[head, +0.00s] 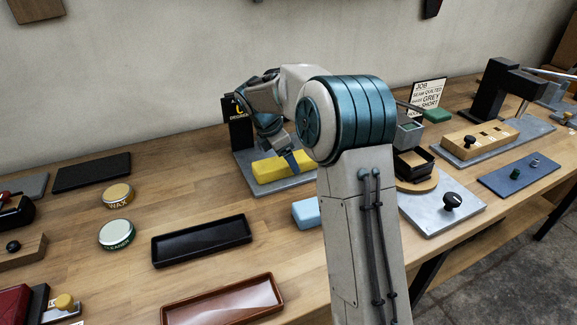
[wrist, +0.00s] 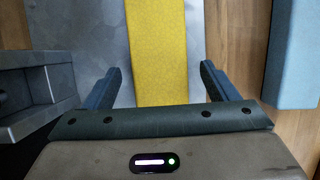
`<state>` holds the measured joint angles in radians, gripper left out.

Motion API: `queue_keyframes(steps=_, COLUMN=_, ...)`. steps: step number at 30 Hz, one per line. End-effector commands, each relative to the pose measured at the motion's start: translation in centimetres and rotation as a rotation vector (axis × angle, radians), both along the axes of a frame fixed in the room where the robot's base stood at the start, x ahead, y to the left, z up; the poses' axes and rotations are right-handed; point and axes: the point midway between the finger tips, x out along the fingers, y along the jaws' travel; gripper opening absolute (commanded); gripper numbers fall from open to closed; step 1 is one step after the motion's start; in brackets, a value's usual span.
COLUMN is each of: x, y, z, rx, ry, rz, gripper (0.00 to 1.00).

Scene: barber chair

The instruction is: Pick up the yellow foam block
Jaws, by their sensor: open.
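The yellow foam block (head: 281,168) lies on a grey metal plate (head: 247,181) on the workbench in the head view. In the wrist view the yellow foam block (wrist: 158,50) runs lengthwise away from me between the two fingers. My gripper (wrist: 160,85) is open, with one blue finger on each side of the block and a visible gap to each. In the head view my gripper (head: 289,161) is at the block's near right part. My arm hides some of the plate and the bench behind it.
A light blue block (head: 307,213) lies close to the right of the yellow one; it also shows in the wrist view (wrist: 294,55). A dark grey fixture (wrist: 30,95) stands left in the wrist view.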

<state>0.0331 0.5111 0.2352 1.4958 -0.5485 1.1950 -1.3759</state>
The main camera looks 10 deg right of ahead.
Motion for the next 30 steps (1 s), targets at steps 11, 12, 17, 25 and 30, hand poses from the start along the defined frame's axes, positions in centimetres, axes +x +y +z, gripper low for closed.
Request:
queue_keyframes(steps=11, x=0.0, y=-0.2, z=-0.5, rx=0.0, ry=-0.001, rz=0.0, gripper=0.61)
queue_keyframes(steps=12, x=0.0, y=-0.2, z=-0.5, rx=0.0, ry=-0.001, rz=0.0, gripper=0.49)
queue_keyframes(steps=17, x=0.1, y=-0.2, z=-0.5, rx=0.0, ry=-0.002, rz=0.001, gripper=0.28)
queue_keyframes(steps=25, x=0.1, y=-0.2, z=-0.2, rx=0.0, ry=-0.002, rz=0.001, gripper=0.28)
queue_keyframes(steps=30, x=0.1, y=-0.2, z=1.3, rx=0.0, ry=-0.003, rz=0.001, gripper=0.28)
